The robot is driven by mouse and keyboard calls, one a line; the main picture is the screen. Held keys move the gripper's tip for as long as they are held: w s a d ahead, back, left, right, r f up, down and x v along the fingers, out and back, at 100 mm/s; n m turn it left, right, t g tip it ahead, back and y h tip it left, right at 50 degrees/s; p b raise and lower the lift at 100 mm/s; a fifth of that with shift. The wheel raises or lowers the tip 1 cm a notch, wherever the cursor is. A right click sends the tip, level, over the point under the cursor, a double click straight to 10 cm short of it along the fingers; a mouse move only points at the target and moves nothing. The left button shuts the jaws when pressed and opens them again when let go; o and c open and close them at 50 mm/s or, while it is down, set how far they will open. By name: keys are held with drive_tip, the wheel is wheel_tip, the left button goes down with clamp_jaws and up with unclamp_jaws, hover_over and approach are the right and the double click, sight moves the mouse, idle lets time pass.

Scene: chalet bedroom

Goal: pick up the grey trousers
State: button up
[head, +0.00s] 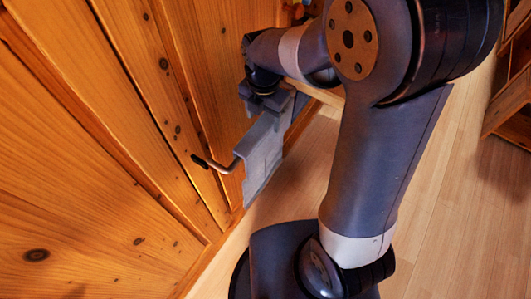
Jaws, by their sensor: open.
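A flat light-grey piece (262,158), which looks like the grey trousers, hangs close against the wooden wall. Its lower end tapers to a point above the floor. A bent metal hook (222,166) with a dark tip sticks out to its left. My gripper (268,102) is at the upper end of the grey piece, very close to it. The jaws are open; their fingertips are small and partly hidden, and I cannot tell whether the cloth lies between them or they touch it.
A knotty wooden plank wall (110,150) fills the left side, close beside my gripper. Pale wooden floor (440,220) is clear on the right. A wooden piece of furniture (512,95) stands at the right edge. My own arm covers much of the middle.

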sight(261, 148)
drive_tip(key=f, duration=0.5)
drive_tip(key=shift+s+d+f+b, duration=0.15)
drive_tip(key=shift+s+f+b, duration=0.1)
drive_tip(key=shift+f+b, duration=0.1)
clamp_jaws()
idle(0.4)
